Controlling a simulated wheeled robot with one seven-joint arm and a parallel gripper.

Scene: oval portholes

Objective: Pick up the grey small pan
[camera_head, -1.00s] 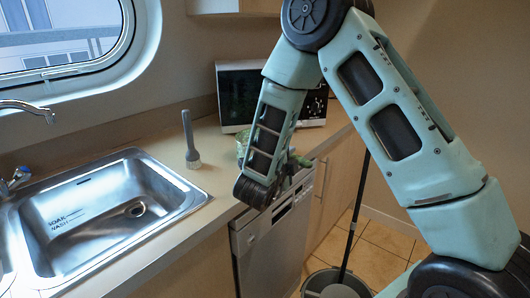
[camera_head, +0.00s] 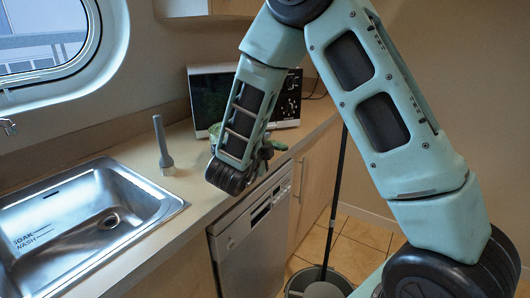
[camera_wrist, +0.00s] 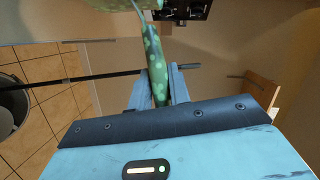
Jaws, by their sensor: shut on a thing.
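My gripper (camera_wrist: 158,82) is shut on a green handle with pale spots, which I take to be the small pan's handle (camera_wrist: 154,55). The handle runs up between the two fingers in the wrist view. Only a pale green edge of the pan (camera_wrist: 118,4) shows at the top of that view, so I cannot tell its grey colour. In the head view my gripper (camera_head: 268,150) is beside the counter edge, above the dishwasher, partly hidden by my forearm. A bit of green (camera_head: 214,132) shows behind the forearm; it may be part of the pan.
A microwave (camera_head: 207,98) stands at the back of the counter. A grey upright tool (camera_head: 162,146) stands between it and the steel sink (camera_head: 70,225). The dishwasher (camera_head: 250,245) is under the counter. A bucket with a long mop stick (camera_head: 335,200) stands on the tiled floor.

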